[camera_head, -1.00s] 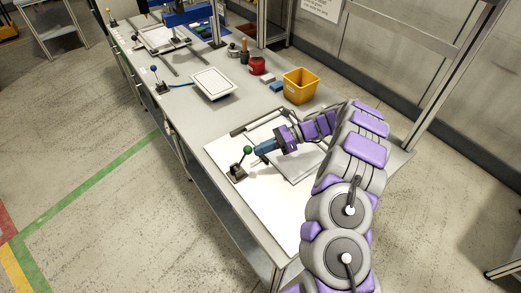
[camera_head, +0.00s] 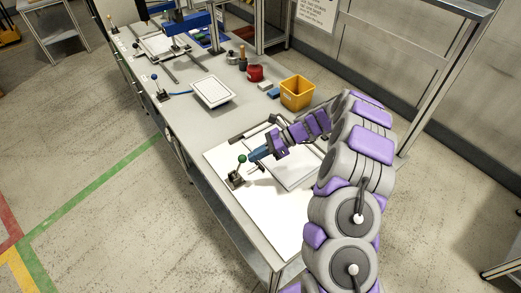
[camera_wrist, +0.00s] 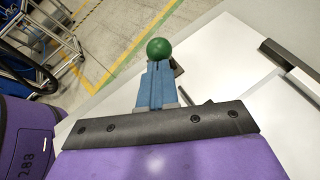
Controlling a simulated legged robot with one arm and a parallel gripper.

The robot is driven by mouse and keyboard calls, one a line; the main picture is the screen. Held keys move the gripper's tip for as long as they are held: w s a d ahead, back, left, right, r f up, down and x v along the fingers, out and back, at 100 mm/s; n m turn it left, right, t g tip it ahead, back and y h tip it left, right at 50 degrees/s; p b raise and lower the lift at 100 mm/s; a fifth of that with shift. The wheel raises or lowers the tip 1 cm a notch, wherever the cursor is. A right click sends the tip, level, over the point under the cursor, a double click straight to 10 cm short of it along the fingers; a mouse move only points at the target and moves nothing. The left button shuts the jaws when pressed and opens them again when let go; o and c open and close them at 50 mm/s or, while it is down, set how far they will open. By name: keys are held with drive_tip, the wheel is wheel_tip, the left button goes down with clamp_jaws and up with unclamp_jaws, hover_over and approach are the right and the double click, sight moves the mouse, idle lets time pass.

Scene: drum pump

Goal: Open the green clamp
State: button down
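The green clamp shows as a green ball knob (camera_head: 241,159) on a lever above a small dark base (camera_head: 236,180), near the left edge of the white board on the bench. The lever stands roughly upright. My gripper (camera_head: 254,154) comes in from the right, with its blue fingertips right beside the knob. In the wrist view the two blue fingers of my gripper (camera_wrist: 157,66) lie together, and the green knob (camera_wrist: 158,48) shows just beyond their tips. They look shut with nothing visible between them. I cannot tell whether they touch the knob. The lever is mostly hidden there.
A yellow bin (camera_head: 297,93), a red container (camera_head: 255,73) and a framed white panel (camera_head: 213,91) stand farther back on the bench. A blue-knobbed clamp (camera_head: 158,87) is at the far left edge. Open floor lies left of the bench.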

drive_tip(key=s+a+r+n+t+h+p, duration=0.1)
drive_tip(key=s+a+t+h+p, duration=0.3)
drive_tip(key=a+p, duration=0.5)
drive_tip(key=shift+s+a+r+n+h+p, duration=0.35)
drive_tip(key=shift+s+r+h+p, duration=0.55)
drive_tip(key=shift+h, duration=0.9)
drive_tip(key=shift+s+f, duration=0.2)
drive_tip(key=shift+s, duration=0.05)
drive_tip(key=shift+d+p, duration=0.1)
drive_tip(key=shift+p, duration=0.2)
drive_tip(key=p+v, duration=0.2)
drive_tip(key=v, duration=1.1)
drive_tip(key=shift+s+d+f, duration=0.2)
drive_tip(key=shift+s+d, duration=0.15)
drive_tip(key=shift+s, duration=0.05)
